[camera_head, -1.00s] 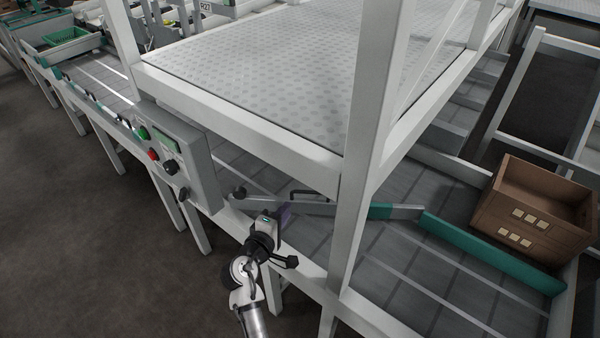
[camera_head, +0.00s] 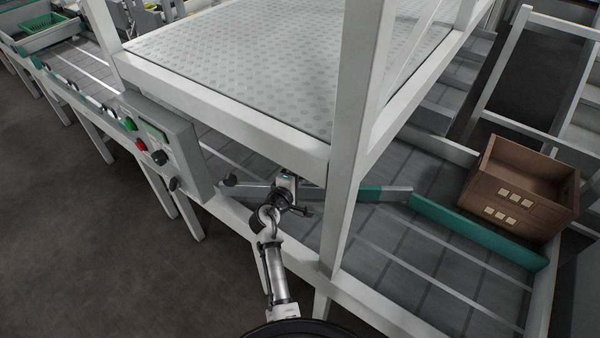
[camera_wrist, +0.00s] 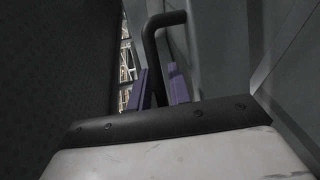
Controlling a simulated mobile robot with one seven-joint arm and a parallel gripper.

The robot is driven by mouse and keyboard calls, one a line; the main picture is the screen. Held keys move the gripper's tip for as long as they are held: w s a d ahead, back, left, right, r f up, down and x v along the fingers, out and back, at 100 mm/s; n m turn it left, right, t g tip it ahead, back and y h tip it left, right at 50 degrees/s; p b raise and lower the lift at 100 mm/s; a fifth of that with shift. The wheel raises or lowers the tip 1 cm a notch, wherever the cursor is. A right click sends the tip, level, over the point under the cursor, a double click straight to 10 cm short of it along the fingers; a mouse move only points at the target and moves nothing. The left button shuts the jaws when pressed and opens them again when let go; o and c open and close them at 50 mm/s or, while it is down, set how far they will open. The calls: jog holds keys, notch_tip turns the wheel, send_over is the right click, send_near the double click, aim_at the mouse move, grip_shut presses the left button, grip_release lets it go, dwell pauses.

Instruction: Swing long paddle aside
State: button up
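The long paddle (camera_head: 395,195) is a grey bar with a teal section, lying over the conveyor and passing behind the white post. Its left end meets a dark knob-like pivot by the control box. My gripper (camera_wrist: 158,80) is over the paddle's left part, hiding some of it in the head view. In the wrist view a black bent handle (camera_wrist: 151,42) stands between my two purple fingers. The fingers straddle it and appear apart, with narrow gaps; contact is not clear. The fingertips are hidden in the head view.
A white post (camera_head: 347,150) and the frame's lower beam stand close right of and above my gripper. A control box (camera_head: 160,145) with buttons is at left. A teal board (camera_head: 475,232) and brown crate (camera_head: 515,210) lie right. The floor at lower left is clear.

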jog(key=shift+w+d, duration=0.15)
jog(key=shift+w, duration=0.15)
grip_shut()
jog(key=shift+s+f, duration=0.1)
jog(key=shift+s+m+h+b, duration=0.3)
jog(key=shift+s+h+b, duration=0.1)
jog(key=shift+s, duration=0.15)
jog(key=s+a+m+g+h, duration=0.1)
jog(key=s+m+g+h, duration=0.2)
jog(key=s, duration=0.2)
jog(key=s+a+m+g+h+b, duration=0.1)
jog(key=s+a+m+g+h, duration=0.1)
jog(key=s, duration=0.4)
jog(key=shift+a+m+g+h, duration=0.25)
jog(key=shift+m+g+h, duration=0.3)
jog(key=shift+g, duration=0.25)
jog(key=shift+s, duration=0.1)
